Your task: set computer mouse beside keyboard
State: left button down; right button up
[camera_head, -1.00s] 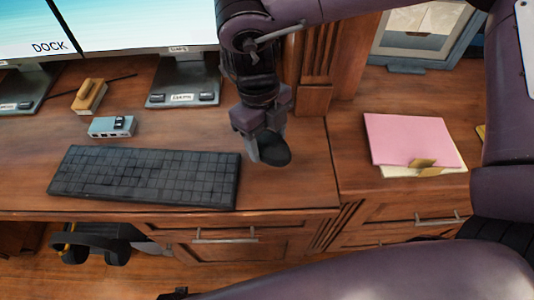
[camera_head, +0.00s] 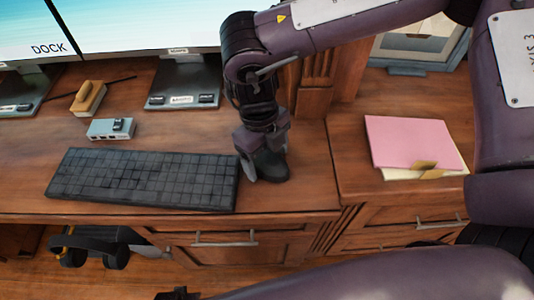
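The black computer mouse (camera_head: 273,168) is at the desk's right part, just right of the black keyboard (camera_head: 145,180), with a small gap between them. My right gripper (camera_head: 262,168) points down over the mouse, one pale finger on its left side. It appears shut on the mouse; the far finger is hidden. I cannot tell whether the mouse touches the desk. The keyboard lies flat, slightly tilted in the picture, near the front edge.
A grey hub (camera_head: 111,129) and a tan stapler-like item (camera_head: 87,98) lie behind the keyboard, before two monitor stands. A pink paper pad (camera_head: 407,140) lies on the right surface. Desk right of the mouse is clear.

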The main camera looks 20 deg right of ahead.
pick_arm(q)
jog(key=shift+s, duration=0.1)
pick_arm(e)
jog(key=shift+r, duration=0.15)
pick_arm(q)
jog(key=shift+s+a+f+p, duration=0.15)
jog(key=shift+s+f+p, duration=0.25)
jog(key=shift+s+f, duration=0.1)
jog(key=shift+s+a+f+p, duration=0.15)
jog(key=shift+s+f+p, duration=0.2)
jog(key=shift+s+f, duration=0.15)
pick_arm(e)
notch_tip(320, 180, up, 12)
jog(key=w, duration=0.1)
jog(key=shift+w+a, duration=0.3)
jog(key=shift+a, duration=0.15)
pick_arm(q)
jog(key=shift+w+d+r, duration=0.1)
jog(key=shift+w+d, duration=0.05)
